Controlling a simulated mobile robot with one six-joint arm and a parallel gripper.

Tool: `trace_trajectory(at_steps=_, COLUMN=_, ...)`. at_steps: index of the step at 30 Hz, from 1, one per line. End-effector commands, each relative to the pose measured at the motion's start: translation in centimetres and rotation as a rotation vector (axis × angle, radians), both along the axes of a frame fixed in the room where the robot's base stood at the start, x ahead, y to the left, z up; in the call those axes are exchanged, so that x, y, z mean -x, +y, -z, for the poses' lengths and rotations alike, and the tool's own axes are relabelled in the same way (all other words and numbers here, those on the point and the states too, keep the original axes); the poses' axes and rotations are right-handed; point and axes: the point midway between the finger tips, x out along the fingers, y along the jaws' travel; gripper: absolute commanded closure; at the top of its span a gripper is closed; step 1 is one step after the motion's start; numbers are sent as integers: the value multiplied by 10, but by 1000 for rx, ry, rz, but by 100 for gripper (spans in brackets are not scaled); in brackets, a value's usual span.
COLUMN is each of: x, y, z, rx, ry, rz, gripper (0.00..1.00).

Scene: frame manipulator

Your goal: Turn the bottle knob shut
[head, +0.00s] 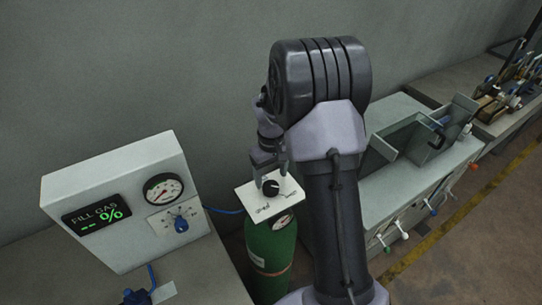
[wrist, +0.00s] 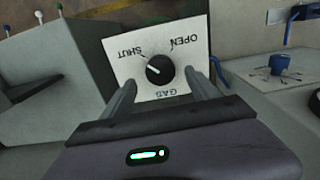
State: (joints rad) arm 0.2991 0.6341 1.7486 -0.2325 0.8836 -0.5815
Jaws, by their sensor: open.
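The black bottle knob (head: 271,187) sits on a white plate (head: 250,207) above a green gas bottle (head: 268,247). In the wrist view the round knob (wrist: 160,69) has a short white mark on its left part. The plate (wrist: 115,72) around it reads OPEN, SHUT and GAS, upside down; SHUT is left of OPEN. My gripper (head: 269,172) is over the plate from above. In the wrist view my gripper (wrist: 162,82) is open, with one finger on each side of the knob. Gaps show between fingers and knob; I cannot tell the height above it.
A white gauge box (head: 122,200) with a FILL GAS display and a blue knob (head: 181,224) stands left of the bottle. A grey wall (head: 130,70) is behind.

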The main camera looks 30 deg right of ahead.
Motion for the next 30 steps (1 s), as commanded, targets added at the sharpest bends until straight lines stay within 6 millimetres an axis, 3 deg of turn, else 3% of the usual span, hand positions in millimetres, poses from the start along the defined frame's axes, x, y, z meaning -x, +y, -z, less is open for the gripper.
trace_trajectory(at_steps=1, x=-1, y=0, z=-19, rx=2, ry=-6, rz=1, gripper=31)
trace_trajectory(at_steps=6, x=-1, y=0, z=-77, rx=3, ry=-6, rz=0, gripper=31)
trace_trajectory(at_steps=12, x=-1, y=0, z=-120, rx=1, ry=-3, rz=0, gripper=31)
trace_trajectory(at_steps=17, x=0, y=0, z=-132, rx=1, ry=-2, rz=0, gripper=31)
trace_trajectory(at_steps=30, x=1, y=2, z=-131, rx=1, ry=-7, rz=4, gripper=31)
